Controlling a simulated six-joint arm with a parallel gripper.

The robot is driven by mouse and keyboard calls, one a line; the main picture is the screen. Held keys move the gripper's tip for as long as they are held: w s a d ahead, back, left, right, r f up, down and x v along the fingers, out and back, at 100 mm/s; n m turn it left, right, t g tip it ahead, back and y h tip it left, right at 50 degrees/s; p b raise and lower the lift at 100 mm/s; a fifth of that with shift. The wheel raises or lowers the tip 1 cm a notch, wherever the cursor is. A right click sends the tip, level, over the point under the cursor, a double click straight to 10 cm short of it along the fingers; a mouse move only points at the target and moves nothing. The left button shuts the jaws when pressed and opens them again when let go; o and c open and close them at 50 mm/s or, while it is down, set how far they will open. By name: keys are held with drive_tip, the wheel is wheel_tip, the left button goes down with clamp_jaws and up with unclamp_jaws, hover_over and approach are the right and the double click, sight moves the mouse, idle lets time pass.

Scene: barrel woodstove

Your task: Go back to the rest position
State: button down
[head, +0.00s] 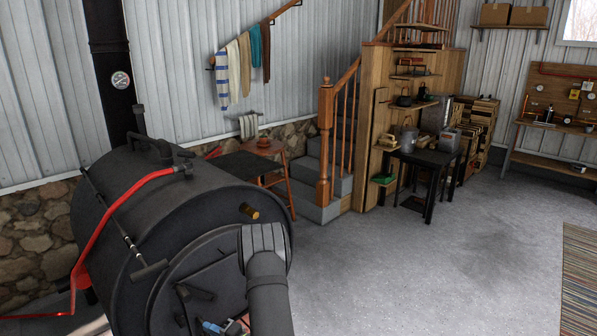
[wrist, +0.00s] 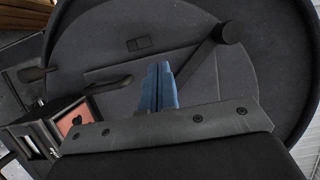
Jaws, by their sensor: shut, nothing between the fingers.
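My gripper (wrist: 158,88) shows its two blue fingers pressed together in the middle of the wrist view, with nothing between them. In the head view a blue part of it (head: 212,327) shows at the bottom, in front of the barrel stove's front, partly cut off by the frame edge. The black barrel woodstove (head: 140,190) fills the left of the head view. Its round dark front (wrist: 110,45) fills much of the wrist view, with a lever ending in a round knob (wrist: 229,32) behind and right of the fingers. I cannot tell whether the fingers touch the stove.
A red bar (head: 97,232) runs along the stove's left side. Stairs with a wooden post (head: 325,145) and a dark table (head: 430,165) stand further back.

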sight(186, 305)
drive_tip(key=w+a, duration=0.7)
drive_tip(key=shift+w+a, duration=0.25)
drive_tip(key=s+d+n+g, duration=0.1)
drive_tip(key=s+d, duration=0.3)
drive_tip(key=d, duration=1.1)
drive_tip(key=s+d+n+g+y, duration=0.1)
drive_tip(key=s+d, duration=0.4)
drive_tip(key=d, duration=1)
drive_tip(key=shift+d+n+g, duration=0.25)
drive_tip(key=shift+n+g, duration=0.25)
drive_tip(key=shift+g, duration=0.7)
